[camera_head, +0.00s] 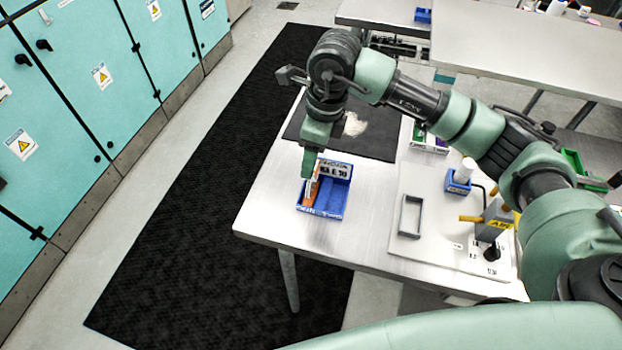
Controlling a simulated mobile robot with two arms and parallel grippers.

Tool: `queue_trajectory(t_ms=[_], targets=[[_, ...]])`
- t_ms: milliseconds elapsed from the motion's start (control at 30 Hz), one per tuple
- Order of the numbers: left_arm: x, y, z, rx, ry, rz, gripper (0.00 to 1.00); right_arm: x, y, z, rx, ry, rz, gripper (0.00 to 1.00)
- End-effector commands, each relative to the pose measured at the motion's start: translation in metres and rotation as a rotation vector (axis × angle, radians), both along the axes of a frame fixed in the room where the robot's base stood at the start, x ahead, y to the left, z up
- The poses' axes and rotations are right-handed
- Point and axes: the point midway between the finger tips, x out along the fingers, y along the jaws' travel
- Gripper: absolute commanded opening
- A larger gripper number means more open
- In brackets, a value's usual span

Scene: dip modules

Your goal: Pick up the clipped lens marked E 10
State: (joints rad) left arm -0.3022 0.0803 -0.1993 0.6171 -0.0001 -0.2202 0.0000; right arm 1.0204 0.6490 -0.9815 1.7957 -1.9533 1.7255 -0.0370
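A blue open box (335,211) stands near the left edge of the white table. Its back part carries a white label (334,169) with dark lettering that seems to end in "E 10". An orange-brown upright piece (312,192) stands along the box's left side; I cannot tell whether it is the clipped lens. My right gripper (307,176) points down at the box's left side, over or at this piece. The fingers are too small and overlapped to show whether they are open or shut. My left gripper is out of view.
A dark mat (375,142) lies behind the box. To the right, a white board (425,250) carries a grey frame (410,216), a blue holder with a white cylinder (460,180) and a grey-yellow device (494,222). The table front is clear.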

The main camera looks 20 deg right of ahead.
Motion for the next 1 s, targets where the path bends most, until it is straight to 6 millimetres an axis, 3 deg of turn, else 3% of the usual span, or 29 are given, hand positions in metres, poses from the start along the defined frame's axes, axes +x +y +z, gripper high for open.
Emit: queue_trajectory(t_ms=[100, 300, 533, 733, 1000], targets=[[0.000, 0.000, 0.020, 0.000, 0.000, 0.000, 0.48, 0.002, -0.003, -0.015, -0.001, 0.008, 0.000, 0.58], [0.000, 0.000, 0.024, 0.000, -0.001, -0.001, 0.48, 0.005, 0.001, -0.037, 0.002, 0.002, 0.000, 0.58], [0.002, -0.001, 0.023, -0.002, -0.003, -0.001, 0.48, 0.005, 0.001, -0.040, 0.002, 0.001, 0.001, 0.58], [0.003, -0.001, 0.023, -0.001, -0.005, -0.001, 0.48, 0.005, 0.001, -0.039, 0.003, 0.000, 0.001, 0.03], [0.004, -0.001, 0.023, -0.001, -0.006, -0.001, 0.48, 0.005, 0.001, -0.039, 0.003, 0.000, 0.001, 0.00]])
